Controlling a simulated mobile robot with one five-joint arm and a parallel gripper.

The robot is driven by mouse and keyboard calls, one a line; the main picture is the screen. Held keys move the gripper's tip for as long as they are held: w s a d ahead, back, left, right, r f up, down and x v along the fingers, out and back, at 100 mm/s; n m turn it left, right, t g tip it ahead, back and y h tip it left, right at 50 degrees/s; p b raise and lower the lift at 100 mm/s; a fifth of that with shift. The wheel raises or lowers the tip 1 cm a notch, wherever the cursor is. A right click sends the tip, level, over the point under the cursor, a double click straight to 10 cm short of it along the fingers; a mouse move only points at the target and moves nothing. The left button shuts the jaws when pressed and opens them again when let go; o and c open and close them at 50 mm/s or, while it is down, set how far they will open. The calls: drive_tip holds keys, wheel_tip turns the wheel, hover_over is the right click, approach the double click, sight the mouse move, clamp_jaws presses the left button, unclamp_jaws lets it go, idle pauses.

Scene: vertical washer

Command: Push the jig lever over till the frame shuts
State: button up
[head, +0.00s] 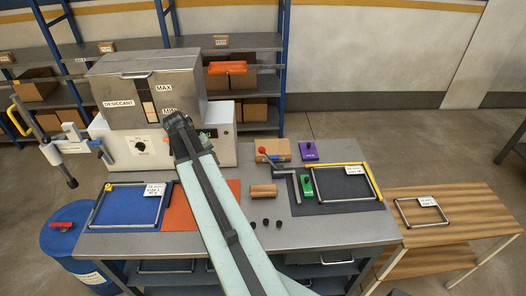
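The jig lever, a grey bar with a red knob (262,150), stands beside the dark mat on the right half of the steel bench. A rectangular frame (374,182) with a yellow far side and a white label lies on that dark mat, next to the lever. Whether its corner is closed is too small to tell. My arm rises from the bottom middle, and my gripper (178,122) is at its far end, in front of the steel desiccant box. It is far to the left of the lever, apart from it. Its fingers are not clear.
A green block (307,187) and a purple block (308,150) stand near the lever. A wooden roller (263,191) and several black knobs lie left of it. Another frame (87,221) lies on a blue mat. A wooden table (440,250) stands right.

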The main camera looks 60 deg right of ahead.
sight(263, 151)
drive_tip(key=s+d+r+m, duration=0.1)
drive_tip(key=s+d, duration=0.2)
drive_tip(key=d, duration=0.2)
drive_tip(key=s+d+r+m+g, duration=0.1)
drive_tip(key=s+d, duration=0.3)
drive_tip(key=d, duration=0.2)
drive_tip(key=s+d+r+g, duration=0.1)
drive_tip(key=s+d, duration=0.2)
drive_tip(key=d, duration=0.3)
drive_tip(key=shift+s+m+h+p, duration=0.25)
drive_tip(key=shift+m+h+p, duration=0.15)
drive_tip(key=b+x, duration=0.6)
drive_tip(key=x, duration=0.1)
drive_tip(key=shift+a+f+b, duration=0.15)
drive_tip(key=shift+b, duration=0.15)
drive_tip(key=shift+s+d+f, duration=0.25)
drive_tip(key=shift+f, duration=0.05)
drive_tip(key=shift+r, duration=0.1)
clamp_jaws()
drive_tip(key=shift+a, duration=0.15)
drive_tip(key=shift+w+r, duration=0.1)
drive_tip(key=shift+r, duration=0.05)
